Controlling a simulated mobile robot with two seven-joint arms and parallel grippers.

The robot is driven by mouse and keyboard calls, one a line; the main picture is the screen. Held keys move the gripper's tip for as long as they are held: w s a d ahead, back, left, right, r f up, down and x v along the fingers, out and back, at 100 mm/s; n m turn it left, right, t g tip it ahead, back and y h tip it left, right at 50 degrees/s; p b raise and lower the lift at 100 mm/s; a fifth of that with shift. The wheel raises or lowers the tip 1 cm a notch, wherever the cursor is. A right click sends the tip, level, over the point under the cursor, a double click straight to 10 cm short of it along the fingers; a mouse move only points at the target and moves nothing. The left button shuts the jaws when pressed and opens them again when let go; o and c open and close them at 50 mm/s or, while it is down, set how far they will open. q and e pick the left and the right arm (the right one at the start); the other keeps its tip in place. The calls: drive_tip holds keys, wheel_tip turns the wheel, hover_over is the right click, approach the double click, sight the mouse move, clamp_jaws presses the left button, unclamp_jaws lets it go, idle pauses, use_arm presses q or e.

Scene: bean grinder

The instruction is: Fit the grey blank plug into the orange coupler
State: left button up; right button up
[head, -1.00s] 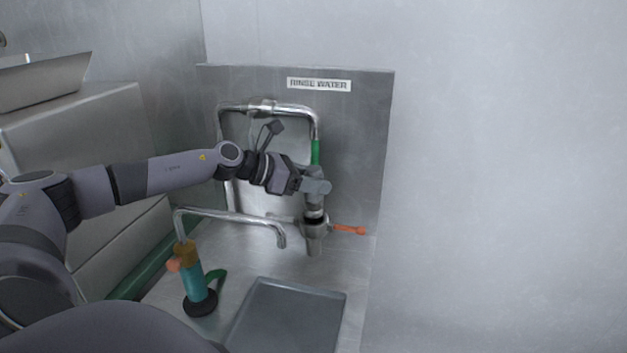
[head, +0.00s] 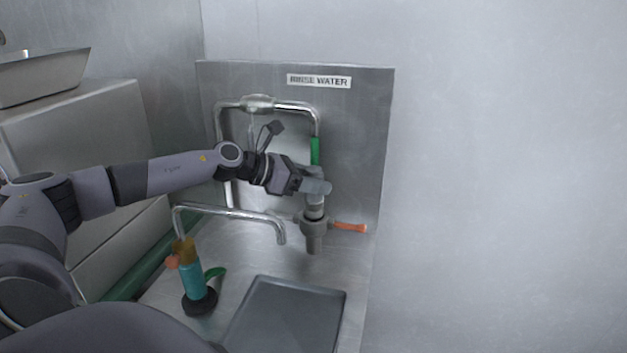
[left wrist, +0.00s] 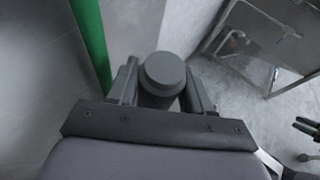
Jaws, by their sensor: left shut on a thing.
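My left gripper (head: 318,188) is shut on the grey blank plug (head: 315,206), a cylinder pointing downward. In the left wrist view, the round end of the plug (left wrist: 163,72) shows between the two fingers. Directly below it in the head view is the coupler (head: 313,229), a grey collar with an orange lever (head: 348,227) sticking out to the right. The plug's lower end meets the top of the collar in the picture. I cannot tell whether it sits inside or just above.
A steel panel labelled "RINSE WATER" (head: 360,140) stands behind, with a bent pipe and green sleeve (head: 315,152). A curved spout (head: 235,212) rises from a teal-bodied tap (head: 194,283) at the left. A grey tray (head: 290,315) lies in front.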

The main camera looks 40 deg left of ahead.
sight(314, 203)
use_arm(q)
drive_tip(key=shift+f+b, duration=1.6)
drive_tip(key=shift+f, duration=0.15)
